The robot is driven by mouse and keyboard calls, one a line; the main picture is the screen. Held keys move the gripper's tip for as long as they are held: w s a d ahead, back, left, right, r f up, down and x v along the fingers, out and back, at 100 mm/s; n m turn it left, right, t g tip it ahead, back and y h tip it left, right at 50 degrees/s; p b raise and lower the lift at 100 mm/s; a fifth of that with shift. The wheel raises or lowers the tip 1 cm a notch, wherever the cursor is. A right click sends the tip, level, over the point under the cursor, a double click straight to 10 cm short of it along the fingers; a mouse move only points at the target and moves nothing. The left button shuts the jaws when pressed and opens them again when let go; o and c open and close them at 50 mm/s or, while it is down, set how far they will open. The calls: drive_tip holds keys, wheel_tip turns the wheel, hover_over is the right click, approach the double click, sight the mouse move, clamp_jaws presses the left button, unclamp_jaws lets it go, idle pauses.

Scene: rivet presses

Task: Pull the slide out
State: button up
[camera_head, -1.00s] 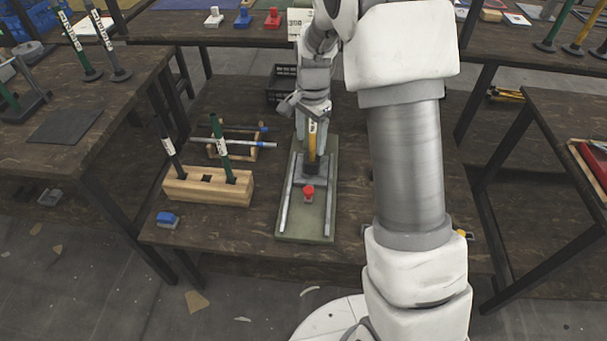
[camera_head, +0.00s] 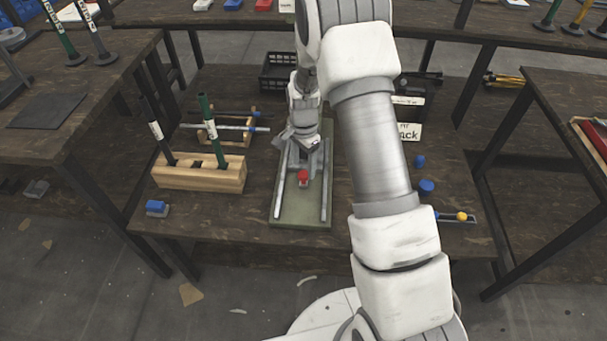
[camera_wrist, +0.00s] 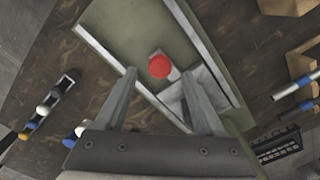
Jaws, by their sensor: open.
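A green base plate (camera_head: 304,215) with two pale rails lies on the dark table in the head view. A grey slide (camera_head: 318,160) sits between the rails, with a red knob (camera_head: 303,175) at its near end. My gripper (camera_head: 299,146) is over the slide, just behind the knob, and hides part of it. In the wrist view the fingers of my gripper (camera_wrist: 160,76) are apart and empty. The red knob (camera_wrist: 160,67) shows between and just beyond the fingertips; contact cannot be told. The slide (camera_wrist: 176,95) lies partly behind the right finger.
A wooden block (camera_head: 178,177) holding a black and a green handle stands left of the plate, near a wooden frame with a rod (camera_head: 225,128). A black crate (camera_head: 279,75) is behind. Blue knobs (camera_head: 427,186) and a yellow ball (camera_head: 461,216) lie right. My arm covers the middle right.

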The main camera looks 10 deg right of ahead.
sight(303, 174)
drive_tip(key=shift+f+b, duration=0.35)
drive_tip(key=shift+f, duration=1.25)
clamp_jaws()
